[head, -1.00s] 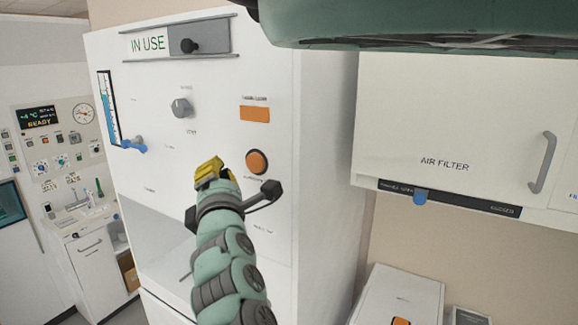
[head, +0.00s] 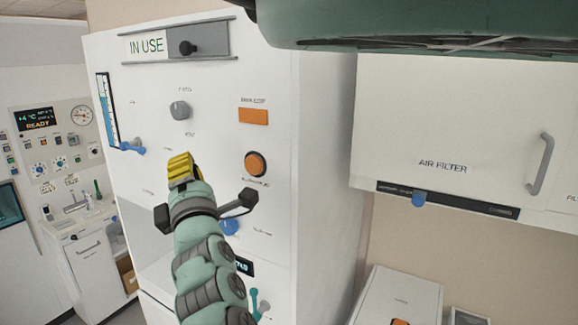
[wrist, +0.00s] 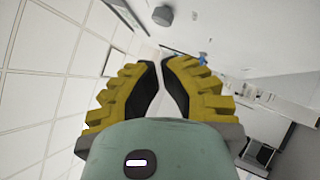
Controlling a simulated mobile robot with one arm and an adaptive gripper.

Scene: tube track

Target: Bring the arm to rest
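My gripper (head: 181,166) has yellow fingers and is in front of the white machine cabinet (head: 320,170), left of a round orange button (head: 255,163) in the head view. In the wrist view my gripper (wrist: 158,64) has its two yellow, black-padded fingers drawn in, tips close together with a thin gap and nothing between them. It appears apart from the panel. My green arm hides the cabinet's lower middle.
The cabinet carries a grey knob (head: 180,110), a blue knob (head: 229,227), an "IN USE" slider (head: 188,48) and a blue lever (head: 132,148). An air filter cupboard (head: 450,115) hangs at the right. A sink counter (head: 85,225) stands at the left.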

